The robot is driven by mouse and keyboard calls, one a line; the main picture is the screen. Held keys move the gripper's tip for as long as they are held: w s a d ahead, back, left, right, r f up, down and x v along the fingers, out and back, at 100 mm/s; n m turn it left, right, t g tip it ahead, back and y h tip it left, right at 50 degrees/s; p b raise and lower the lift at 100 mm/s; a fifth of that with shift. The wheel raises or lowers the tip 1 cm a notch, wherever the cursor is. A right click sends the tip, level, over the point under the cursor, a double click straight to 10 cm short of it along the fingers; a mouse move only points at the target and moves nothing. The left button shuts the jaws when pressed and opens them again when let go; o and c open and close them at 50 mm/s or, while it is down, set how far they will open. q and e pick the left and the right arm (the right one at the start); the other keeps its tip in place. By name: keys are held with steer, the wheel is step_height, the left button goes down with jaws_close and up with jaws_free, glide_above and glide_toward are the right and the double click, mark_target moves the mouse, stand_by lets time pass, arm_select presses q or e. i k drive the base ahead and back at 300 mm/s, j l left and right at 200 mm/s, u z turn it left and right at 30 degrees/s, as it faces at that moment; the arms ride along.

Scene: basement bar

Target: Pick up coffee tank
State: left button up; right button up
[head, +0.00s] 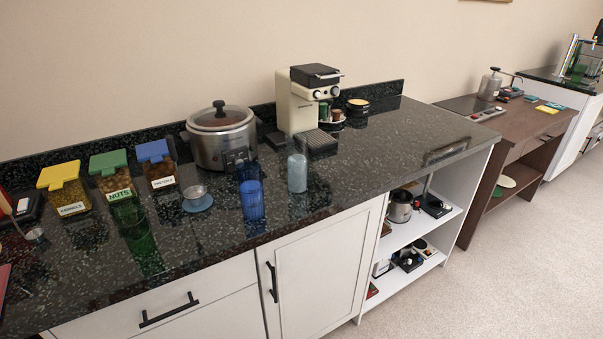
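A cream and black coffee machine (297,103) stands on the dark speckled counter near the back wall. Cups stand at its front right side, and a black ribbed tray (319,141) lies before it. I cannot tell which part or vessel is the coffee tank. A translucent grey-blue bottle (297,173) stands upright on the counter in front of the machine, apart from it. Neither of my grippers is in view.
A silver slow cooker (222,138) stands left of the machine. A blue glass (252,199), a green glass (132,217) and lidded snack containers (115,185) stand further left. The counter (400,135) is clear to the right. A brown desk (530,122) stands beyond.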

mark_target(296, 141)
steer(key=z, duration=2.15)
steer(key=k+j, duration=0.35)
steer(key=k, duration=0.15)
steer(key=k+j, duration=0.4)
steer(key=k, duration=0.15)
